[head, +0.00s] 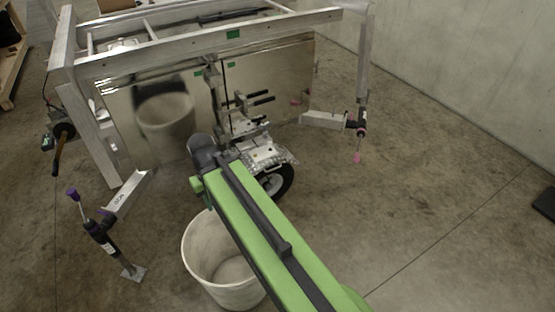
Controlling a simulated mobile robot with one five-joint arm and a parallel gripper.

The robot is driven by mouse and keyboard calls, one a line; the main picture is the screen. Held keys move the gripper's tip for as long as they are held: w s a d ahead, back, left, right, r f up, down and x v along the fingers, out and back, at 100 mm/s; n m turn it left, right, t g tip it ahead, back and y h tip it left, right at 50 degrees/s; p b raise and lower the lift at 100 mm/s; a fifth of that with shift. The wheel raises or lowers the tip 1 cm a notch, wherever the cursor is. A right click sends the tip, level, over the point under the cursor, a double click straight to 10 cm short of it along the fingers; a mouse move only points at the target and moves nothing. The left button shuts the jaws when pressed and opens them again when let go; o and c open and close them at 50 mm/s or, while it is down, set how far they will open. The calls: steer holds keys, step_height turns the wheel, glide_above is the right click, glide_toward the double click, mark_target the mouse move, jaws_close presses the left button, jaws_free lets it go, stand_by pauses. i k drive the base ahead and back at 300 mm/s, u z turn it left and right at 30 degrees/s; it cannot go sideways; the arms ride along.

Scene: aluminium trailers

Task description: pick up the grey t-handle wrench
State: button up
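I cannot make out a grey t-handle wrench with certainty in the head view. My green arm reaches from the bottom right up towards the trailer's polished panel. My gripper (204,152), at its far dark end, is near the trailer's hitch parts. Its fingers are too small and too hidden to read, and I see nothing clearly held in it. A bright metal plate (262,157) with small fittings lies just right of the arm's end, above a black wheel (279,182).
An aluminium trailer frame (150,62) with a polished panel (280,75) fills the upper middle. A white bucket (194,250) stands below my arm. A purple-topped jack (100,235) stands left, another jack (359,130) right.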

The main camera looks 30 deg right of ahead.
mark_target(265, 133)
steer(key=u, duration=0.05)
steer(key=k, duration=0.7)
steer(key=z, duration=2.4)
steer(key=i, duration=1.45)
steer(key=u, duration=2.25)
steer(key=i, duration=1.05)
